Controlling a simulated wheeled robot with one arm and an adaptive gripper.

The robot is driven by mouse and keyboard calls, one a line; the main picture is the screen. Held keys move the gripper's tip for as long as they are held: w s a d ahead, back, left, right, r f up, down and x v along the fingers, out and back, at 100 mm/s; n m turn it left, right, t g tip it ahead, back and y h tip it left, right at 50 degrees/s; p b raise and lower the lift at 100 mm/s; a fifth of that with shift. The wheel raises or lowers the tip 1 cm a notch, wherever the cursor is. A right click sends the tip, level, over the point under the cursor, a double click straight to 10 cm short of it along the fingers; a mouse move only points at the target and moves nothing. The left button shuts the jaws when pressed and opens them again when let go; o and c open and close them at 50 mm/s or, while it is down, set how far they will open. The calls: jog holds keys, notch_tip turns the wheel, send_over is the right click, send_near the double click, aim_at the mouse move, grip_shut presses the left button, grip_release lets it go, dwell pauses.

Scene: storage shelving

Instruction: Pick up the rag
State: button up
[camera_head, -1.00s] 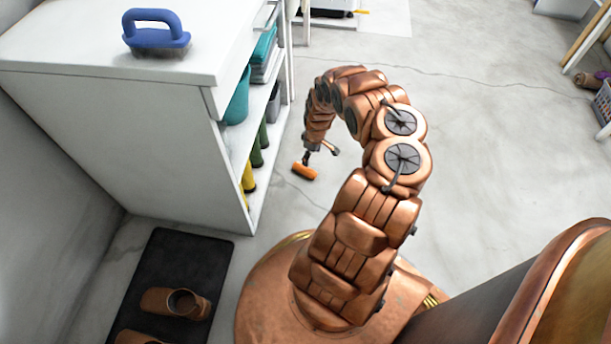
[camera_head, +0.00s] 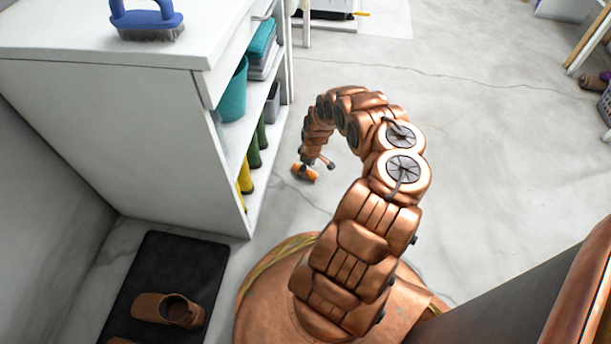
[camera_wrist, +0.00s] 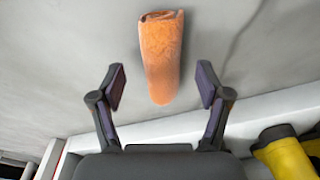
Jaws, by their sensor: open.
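The rag is an orange rolled cloth (camera_head: 305,172) on the grey floor, just right of the shelf unit's base. In the wrist view the orange rag (camera_wrist: 161,55) lies ahead of the jaws, lined up with the gap between them, its near end close to the fingertips. My gripper (camera_wrist: 161,88) is open and empty, one finger to each side of the rag's near end, with no contact visible. In the head view my gripper (camera_head: 317,163) is close to the rag and partly covers it.
A white shelf unit (camera_head: 150,140) stands at left with a blue brush (camera_head: 147,20) on top and teal items inside. Yellow boots (camera_wrist: 285,155) stand by the shelf edge. A dark mat (camera_head: 165,260) with brown shoes (camera_head: 168,309) lies front left.

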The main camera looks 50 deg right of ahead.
jog(key=shift+w+f, duration=0.1)
jog(key=shift+f, duration=0.65)
jog(key=shift+r, duration=0.1)
jog(key=shift+c, duration=0.4)
jog(key=c, duration=1.3)
jog(key=shift+o, duration=0.2)
jog(key=shift+r+p, duration=0.3)
jog(key=shift+r, duration=0.25)
notch_tip(320, 180, up, 3)
jog(key=p, duration=0.2)
jog(key=shift+r+p, duration=0.1)
jog(key=shift+p, duration=0.25)
jog(key=s+p, duration=0.2)
jog(key=s, duration=0.2)
jog(key=s+d+p, duration=0.1)
jog(key=s+p, duration=0.1)
jog(key=s, duration=0.3)
jog(key=s+d+p, duration=0.1)
jog(key=s+p, duration=0.2)
jog(key=s, duration=0.2)
jog(key=shift+s+r, duration=0.15)
jog(key=shift+r, duration=0.25)
jog(key=shift+s+d+f+p, duration=0.1)
jog(key=shift+s+p, duration=0.25)
jog(key=shift+s, duration=0.45)
